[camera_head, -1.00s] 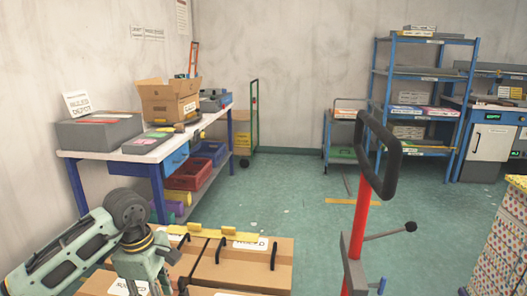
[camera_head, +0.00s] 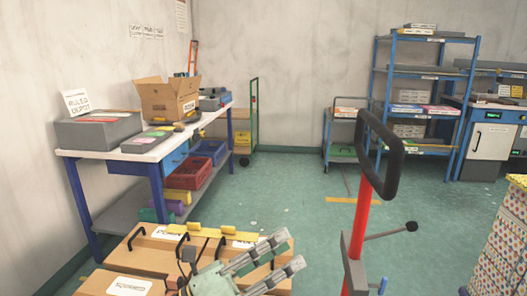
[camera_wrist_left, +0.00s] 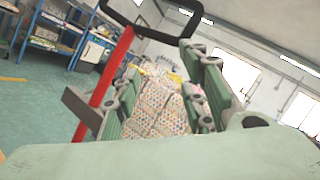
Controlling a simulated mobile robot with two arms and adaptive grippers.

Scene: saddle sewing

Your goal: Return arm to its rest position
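My left gripper (camera_head: 290,250) is low in the head view, over the cardboard boxes, with its two green-grey fingers pointing right. The fingers are apart and nothing shows between them. In the left wrist view the same gripper (camera_wrist_left: 163,82) has its green finger pads spread wide, with only the distant background in the gap. My right gripper shows in neither view.
Cardboard boxes (camera_head: 152,257) with black handles lie below the gripper. A red post (camera_head: 361,225) with a black loop handle stands just to its right. A white-topped workbench (camera_head: 148,150) is at the left; a blue shelf rack (camera_head: 425,79) stands behind. Green floor between is open.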

